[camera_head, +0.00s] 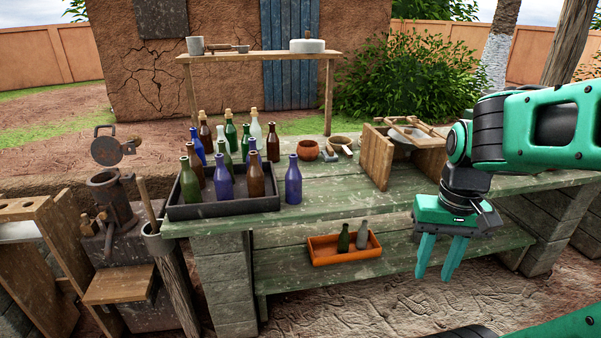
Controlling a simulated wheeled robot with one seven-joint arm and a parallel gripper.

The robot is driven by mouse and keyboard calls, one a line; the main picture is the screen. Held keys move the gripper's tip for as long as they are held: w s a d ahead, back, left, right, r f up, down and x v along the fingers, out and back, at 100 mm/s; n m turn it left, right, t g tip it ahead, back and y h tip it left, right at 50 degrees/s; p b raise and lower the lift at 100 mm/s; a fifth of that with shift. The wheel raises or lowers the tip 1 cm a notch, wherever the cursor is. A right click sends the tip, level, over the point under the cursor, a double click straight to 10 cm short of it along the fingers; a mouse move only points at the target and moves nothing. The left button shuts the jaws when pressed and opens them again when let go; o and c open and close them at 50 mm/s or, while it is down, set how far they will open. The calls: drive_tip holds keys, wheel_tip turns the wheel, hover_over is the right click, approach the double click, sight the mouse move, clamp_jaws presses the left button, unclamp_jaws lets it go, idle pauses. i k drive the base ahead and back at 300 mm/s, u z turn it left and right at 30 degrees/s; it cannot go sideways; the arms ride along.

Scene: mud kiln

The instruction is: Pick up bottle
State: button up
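Several bottles in blue, brown, green and clear glass stand upright in and around a dark tray (225,208) at the left of the green table. A blue bottle (293,182) stands on the tabletop just right of the tray. A dark green bottle (344,239) and a grey bottle (362,236) stand in an orange tray (322,257) on the lower shelf. My gripper (441,275) hangs at the right, fingers pointing down and apart, with nothing between them. It is in front of the table and well right of all the bottles.
The green table (340,205) has bare top between the blue bottle and a wooden frame (377,157). A clay pot (308,150) stands near the back. A raised shelf (262,55) spans behind the bottles. A metal grinder-like device (112,200) stands at left.

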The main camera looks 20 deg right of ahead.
sight(293, 178)
drive_tip(key=u, duration=0.25)
drive_tip(key=i, duration=1.05)
drive_tip(key=u, duration=0.45)
